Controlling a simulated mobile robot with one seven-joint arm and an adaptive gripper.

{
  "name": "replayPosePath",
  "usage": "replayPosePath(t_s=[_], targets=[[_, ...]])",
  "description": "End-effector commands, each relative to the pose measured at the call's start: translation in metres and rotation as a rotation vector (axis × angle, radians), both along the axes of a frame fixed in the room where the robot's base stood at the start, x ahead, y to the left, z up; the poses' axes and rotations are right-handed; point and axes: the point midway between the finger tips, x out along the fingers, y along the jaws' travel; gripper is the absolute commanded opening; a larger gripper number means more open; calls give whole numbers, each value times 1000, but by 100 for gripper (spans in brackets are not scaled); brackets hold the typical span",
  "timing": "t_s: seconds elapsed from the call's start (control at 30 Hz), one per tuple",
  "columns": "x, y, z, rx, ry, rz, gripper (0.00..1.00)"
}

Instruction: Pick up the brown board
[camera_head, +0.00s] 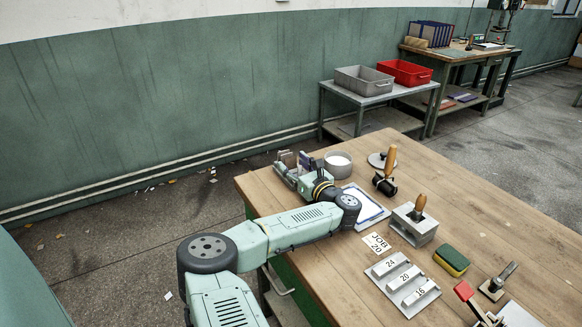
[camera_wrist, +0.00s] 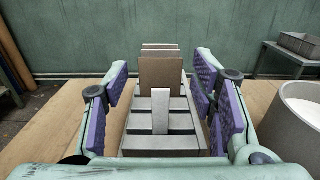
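The brown board (camera_wrist: 160,76) stands upright in a slotted grey feeder (camera_wrist: 135,127) in the wrist view. A narrower pale grey board (camera_wrist: 160,110) stands in front of it, hiding part of its lower middle. Lighter boards (camera_wrist: 160,47) show just behind its top edge. In the head view my gripper (camera_head: 308,165) is at the table's far left corner, partly hiding the feeder (camera_head: 285,168).
A blue-edged sheet (camera_head: 365,207), a wood-handled roller (camera_head: 386,180) and a grey block with a handle (camera_head: 414,224) lie nearer on the wooden table (camera_head: 480,205).

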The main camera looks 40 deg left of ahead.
Motion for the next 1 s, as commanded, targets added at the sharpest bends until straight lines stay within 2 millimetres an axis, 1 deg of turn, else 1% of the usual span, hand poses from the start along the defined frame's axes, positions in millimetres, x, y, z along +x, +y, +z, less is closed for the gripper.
replayPosePath(t_s=[0.03,0.3,0.4,0.63,0.73,0.87,1.0], targets=[[0,0,0,0,0,0,46],[0,0,0,0,0,0,28],[0,0,0,0,0,0,24],[0,0,1,0,0,0,24],[0,0,5,0,-1,1,24],[0,0,17,0,-1,1,24],[0,0,37,-1,-3,-1,24]])
